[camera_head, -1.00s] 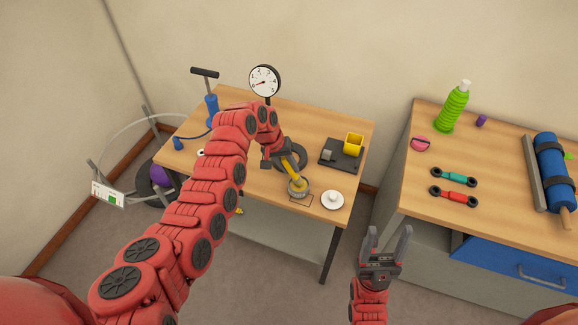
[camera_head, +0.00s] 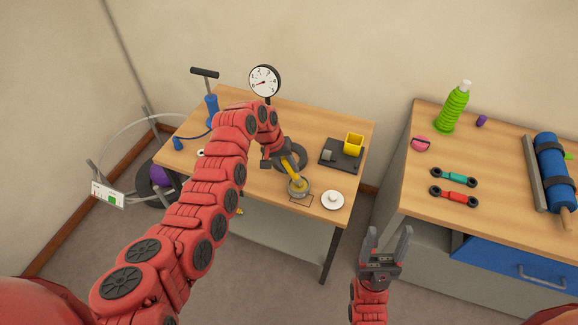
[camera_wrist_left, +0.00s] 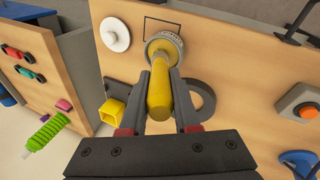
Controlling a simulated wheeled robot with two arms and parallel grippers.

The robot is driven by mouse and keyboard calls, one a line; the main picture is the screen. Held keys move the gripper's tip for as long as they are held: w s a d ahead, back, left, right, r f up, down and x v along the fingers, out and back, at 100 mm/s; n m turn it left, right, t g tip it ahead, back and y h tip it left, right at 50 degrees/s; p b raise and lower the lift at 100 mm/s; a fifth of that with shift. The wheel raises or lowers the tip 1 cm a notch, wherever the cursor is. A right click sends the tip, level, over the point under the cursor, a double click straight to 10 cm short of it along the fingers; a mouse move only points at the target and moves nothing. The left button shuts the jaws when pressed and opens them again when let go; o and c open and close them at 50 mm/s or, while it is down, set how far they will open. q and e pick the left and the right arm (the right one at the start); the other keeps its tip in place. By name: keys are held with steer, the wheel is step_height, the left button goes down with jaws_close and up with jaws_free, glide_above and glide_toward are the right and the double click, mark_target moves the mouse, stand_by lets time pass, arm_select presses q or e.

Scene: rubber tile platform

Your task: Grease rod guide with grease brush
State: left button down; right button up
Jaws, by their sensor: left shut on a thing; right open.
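My left gripper (camera_head: 285,160) is shut on the yellow handle of the grease brush (camera_head: 294,173), and the left wrist view shows the handle (camera_wrist_left: 160,95) between its two fingers. The brush's far end is in or over a round metal tin (camera_head: 304,193) on the wooden table, also seen in the wrist view (camera_wrist_left: 177,41). The bristles are hidden. I cannot tell for certain which part is the rod guide. My right gripper (camera_head: 388,245) is open and empty, in front of the gap between the two tables.
A dark ring (camera_head: 301,154) lies close behind the left gripper. A white round piece (camera_head: 332,201) lies right of the tin. A black plate (camera_head: 335,163) carries a yellow square cup (camera_head: 353,143). A dial gauge (camera_head: 264,80) and blue pump (camera_head: 211,108) stand at the back.

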arm_select(q)
step_height(320, 180, up, 3)
steer(key=shift+w+f+p, duration=0.15)
steer(key=shift+f+p, duration=0.05)
steer(key=shift+p, duration=0.2)
steer(key=shift+r+p, duration=0.5)
steer(key=shift+r, duration=1.65)
steer(key=shift+w+a+r, duration=0.1)
steer(key=shift+a+r, duration=0.1)
steer(key=shift+a, duration=0.05)
steer(key=a+r+b, duration=0.3)
steer(key=a+r, duration=0.7)
steer(key=a, duration=0.2)
steer(key=shift+s+a+r+b, duration=0.25)
steer(key=shift+s+a+b, duration=0.05)
steer(key=shift+a+b, duration=0.05)
